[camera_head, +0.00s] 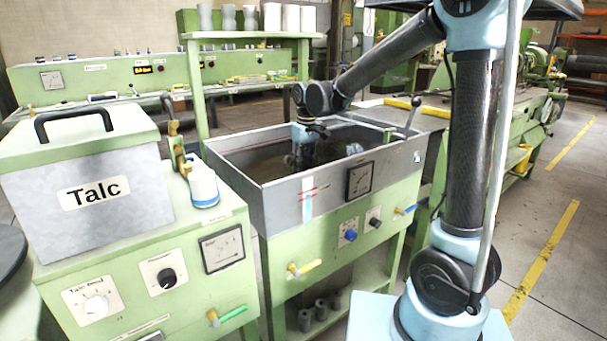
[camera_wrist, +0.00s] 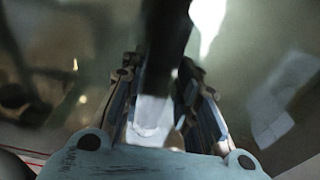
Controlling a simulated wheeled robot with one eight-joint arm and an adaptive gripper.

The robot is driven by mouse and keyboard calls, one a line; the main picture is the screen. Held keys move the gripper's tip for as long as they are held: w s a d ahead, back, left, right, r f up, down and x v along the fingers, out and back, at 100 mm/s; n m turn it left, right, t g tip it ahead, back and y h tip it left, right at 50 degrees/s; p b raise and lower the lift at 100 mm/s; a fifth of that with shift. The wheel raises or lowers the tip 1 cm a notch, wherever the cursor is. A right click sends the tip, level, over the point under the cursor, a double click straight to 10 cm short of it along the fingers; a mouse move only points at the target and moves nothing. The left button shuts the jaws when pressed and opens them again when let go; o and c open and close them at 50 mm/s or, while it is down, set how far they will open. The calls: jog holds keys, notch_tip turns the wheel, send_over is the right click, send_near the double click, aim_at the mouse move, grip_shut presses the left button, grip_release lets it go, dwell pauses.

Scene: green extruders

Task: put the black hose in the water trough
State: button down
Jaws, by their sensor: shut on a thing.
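The water trough (camera_head: 268,207) is a grey metal basin on a green stand in the middle of the head view, with dark, murky contents. My gripper (camera_head: 298,160) points down inside the trough walls, near its middle. In the wrist view my gripper (camera_wrist: 165,88) has its two fingers closed around a dark, long piece, the black hose (camera_wrist: 166,40), which runs up out of the top of that view. The hose cannot be made out in the head view, and its far end is not visible. Whether it touches the trough bottom cannot be told.
A Talc box (camera_head: 88,180) on a green cabinet stands left of the trough, with a white-and-blue container (camera_head: 203,186) beside it. A green shelf (camera_head: 250,36) with grey and white rolls stands behind. Green machinery (camera_head: 520,130) stands at right, by open floor.

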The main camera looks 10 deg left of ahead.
aim_at(304, 164)
jog(key=shift+f, duration=1.7)
jog(key=c, duration=1.2)
grip_release()
jog(key=shift+f, duration=0.1)
jog(key=shift+s+d+r, duration=0.1)
jog(key=shift+d+r, duration=0.05)
jog(key=shift+r, duration=1.15)
jog(key=shift+s+d+r, duration=0.1)
jog(key=shift+r, duration=1.15)
jog(key=shift+s+d+r, duration=0.1)
jog(key=shift+d+r, duration=0.05)
jog(key=shift+r, duration=1.15)
